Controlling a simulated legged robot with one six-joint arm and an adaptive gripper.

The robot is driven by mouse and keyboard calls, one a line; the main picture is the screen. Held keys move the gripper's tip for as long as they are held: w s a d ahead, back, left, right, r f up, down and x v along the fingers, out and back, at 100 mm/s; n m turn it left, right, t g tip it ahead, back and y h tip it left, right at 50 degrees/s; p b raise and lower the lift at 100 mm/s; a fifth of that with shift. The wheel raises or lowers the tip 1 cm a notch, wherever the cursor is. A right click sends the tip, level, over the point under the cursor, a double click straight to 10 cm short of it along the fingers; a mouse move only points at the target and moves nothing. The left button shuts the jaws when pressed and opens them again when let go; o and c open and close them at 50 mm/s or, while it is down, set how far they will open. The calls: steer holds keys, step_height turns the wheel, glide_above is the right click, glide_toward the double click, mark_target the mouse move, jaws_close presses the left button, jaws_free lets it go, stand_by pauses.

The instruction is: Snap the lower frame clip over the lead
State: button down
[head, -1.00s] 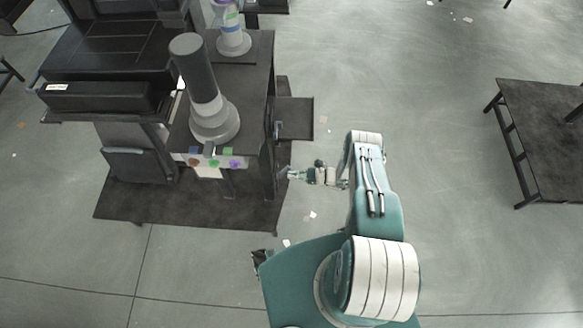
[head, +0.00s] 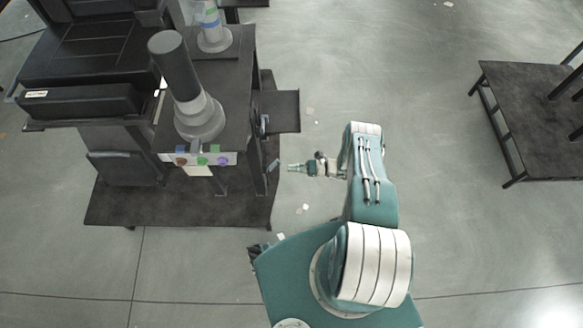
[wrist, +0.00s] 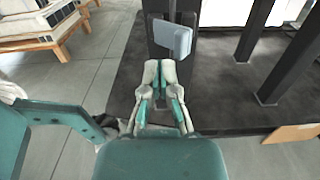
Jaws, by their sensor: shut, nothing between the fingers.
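A small grey-blue plate, which looks like the lower frame clip (wrist: 173,39), stands on a dark post of the frame in the wrist view. It also shows as a small grey piece (head: 273,165) at the right side of the dark frame in the head view. My gripper (wrist: 160,74) is shut and empty, with its fingertips just below and in front of the clip in the wrist view. In the head view my gripper (head: 290,167) is a little to the right of the clip, with a gap between. I cannot make out the lead in either view.
A side shelf (head: 280,111) juts out above the clip. The dark base plate (head: 150,206) lies below.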

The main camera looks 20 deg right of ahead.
steer(key=shift+w+d+r, duration=0.1)
steer(key=shift+w+d, duration=0.15)
steer(key=shift+w, duration=0.7)
steer(key=shift+x, duration=1.25)
steer(key=shift+d, duration=0.1)
steer(key=v, duration=0.6)
steer(key=shift+s+d, duration=0.15)
steer(key=shift+d, duration=0.25)
stand_by(0.5)
